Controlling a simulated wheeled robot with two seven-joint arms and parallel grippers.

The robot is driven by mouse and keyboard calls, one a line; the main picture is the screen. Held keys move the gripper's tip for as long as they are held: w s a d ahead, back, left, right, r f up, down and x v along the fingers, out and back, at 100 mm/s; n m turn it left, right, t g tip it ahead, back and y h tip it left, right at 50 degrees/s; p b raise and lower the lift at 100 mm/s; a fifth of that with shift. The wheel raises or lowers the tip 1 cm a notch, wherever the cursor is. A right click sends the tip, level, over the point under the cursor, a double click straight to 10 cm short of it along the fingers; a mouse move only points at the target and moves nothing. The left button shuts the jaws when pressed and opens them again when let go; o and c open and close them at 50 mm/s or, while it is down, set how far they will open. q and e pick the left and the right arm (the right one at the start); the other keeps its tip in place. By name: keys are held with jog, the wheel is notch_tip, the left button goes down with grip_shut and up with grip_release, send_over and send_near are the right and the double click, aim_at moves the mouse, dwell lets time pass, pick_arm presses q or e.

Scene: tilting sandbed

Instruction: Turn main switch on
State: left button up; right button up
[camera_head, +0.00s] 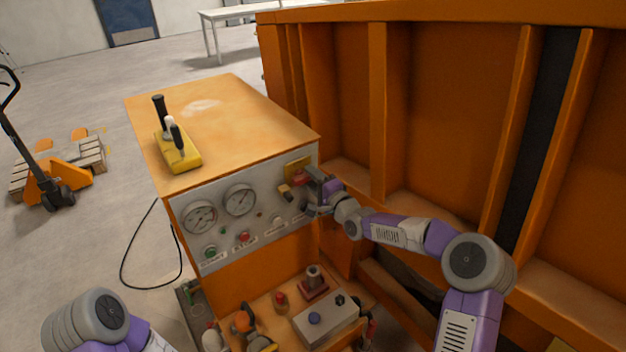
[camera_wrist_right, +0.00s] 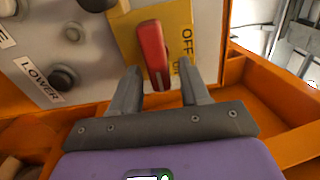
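The main switch is a red handle (camera_wrist_right: 153,52) on a yellow plate (camera_wrist_right: 182,28) marked OFF, with a second label partly hidden below it. In the right wrist view the handle stands nearly upright, slightly tilted. My right gripper (camera_wrist_right: 160,80) is open, with one finger on each side of the handle's lower end; I cannot tell whether either touches it. In the head view the red handle (camera_head: 299,179) shows at the panel's right end, with my right gripper (camera_head: 306,196) close in front. Of my left arm only a rounded link shows at the lower left; its gripper is out of view.
The grey control panel (camera_head: 262,195) has two gauges, several buttons and a black knob (camera_wrist_right: 64,78) by the LOWER label. A yellow lever box (camera_head: 178,152) sits on the orange cabinet. A shelf below holds several parts. An orange ribbed wall (camera_head: 450,110) stands close on the right.

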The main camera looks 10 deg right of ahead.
jog(key=shift+s+d, duration=0.1)
jog(key=v, duration=0.7)
jog(key=shift+s, duration=0.15)
dwell(0.5)
